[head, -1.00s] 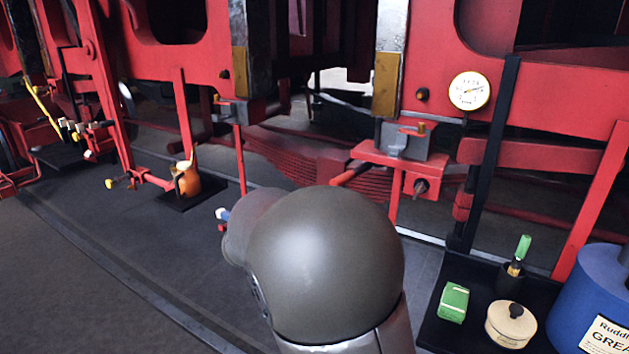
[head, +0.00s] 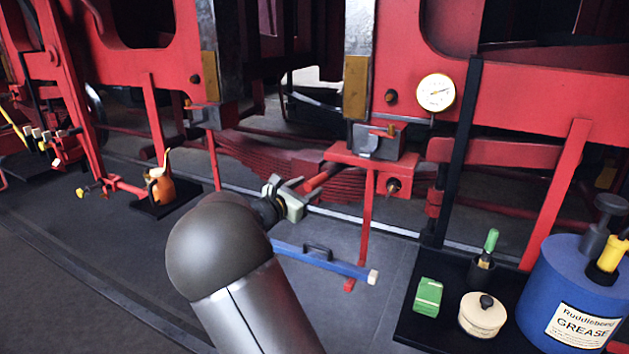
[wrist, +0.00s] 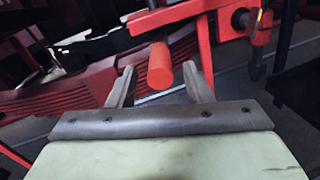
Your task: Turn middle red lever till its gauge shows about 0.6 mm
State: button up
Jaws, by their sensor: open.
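A red lever with a round bar handle (head: 318,180) sticks out to the left from a red bracket (head: 375,165) in the head view. My gripper (head: 300,187) is open at the handle's free end. In the wrist view, the handle's round end (wrist: 160,72) lies between my open fingers, with gaps on both sides and no clear contact. A round white dial gauge (head: 436,92) with a brass rim is on the red frame up and right of the lever. Its needle points to the upper right; the figures are too small to read.
A blue bar with pale ends (head: 335,264) is below my gripper. A black tray (head: 413,328) holds a green box, a cream pot and a green-handled brush, beside a blue grease drum (head: 560,310). An orange oil can (head: 160,188) stands at left.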

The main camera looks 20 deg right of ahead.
aim_at(315, 183)
jog(key=shift+x, duration=1.9)
